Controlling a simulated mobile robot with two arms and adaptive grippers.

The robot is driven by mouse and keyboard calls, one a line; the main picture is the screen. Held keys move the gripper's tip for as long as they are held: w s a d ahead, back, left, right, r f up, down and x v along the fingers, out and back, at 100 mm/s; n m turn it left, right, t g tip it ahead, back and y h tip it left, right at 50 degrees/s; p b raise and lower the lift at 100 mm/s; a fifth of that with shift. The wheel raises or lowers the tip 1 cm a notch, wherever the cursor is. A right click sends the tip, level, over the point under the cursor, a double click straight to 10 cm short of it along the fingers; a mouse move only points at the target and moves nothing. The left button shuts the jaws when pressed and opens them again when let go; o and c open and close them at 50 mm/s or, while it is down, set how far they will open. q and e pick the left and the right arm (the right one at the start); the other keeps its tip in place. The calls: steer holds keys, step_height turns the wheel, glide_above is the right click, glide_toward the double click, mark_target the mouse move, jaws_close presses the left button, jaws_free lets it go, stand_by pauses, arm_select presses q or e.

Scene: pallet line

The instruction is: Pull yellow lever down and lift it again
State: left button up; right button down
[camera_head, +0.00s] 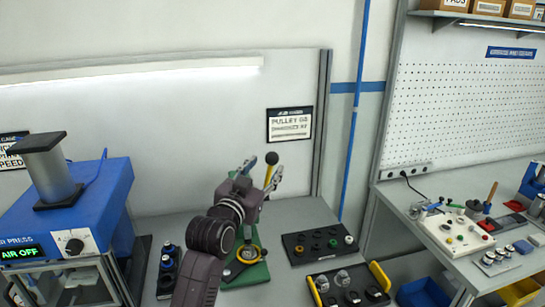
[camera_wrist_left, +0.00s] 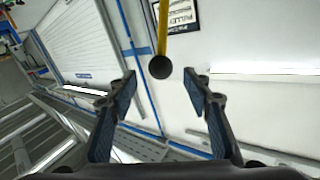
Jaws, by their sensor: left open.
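The yellow lever (camera_head: 268,176) stands up near the back edge of the table, with a round black knob (camera_head: 271,158) at its top. Below, a green base (camera_head: 257,272) with a yellow ring shows, partly hidden by my left arm. My left gripper (camera_head: 262,173) is open at the lever's upper end. In the left wrist view the black knob (camera_wrist_left: 160,67) appears between the two open fingertips (camera_wrist_left: 160,78), with a gap on each side. The yellow shaft runs away from it to the top edge. My right gripper is in neither view.
A blue press (camera_head: 100,200) stands on the left. Black trays of small parts (camera_head: 300,255) lie right of the green base, one with yellow end walls (camera_head: 381,276). A second bench (camera_head: 450,190) with a control box stands at right. A back panel (camera_head: 200,130) rises behind.

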mark_target(269, 161)
arm_select(q)
steer(key=p+x, duration=0.1)
steer(key=x, duration=0.3)
steer(key=shift+w+p, duration=0.4)
steer(key=shift+p+x, duration=0.3)
steer(key=shift+x, duration=0.7)
steer(key=shift+f, duration=0.1)
steer(key=shift+c, duration=0.5)
jaws_close()
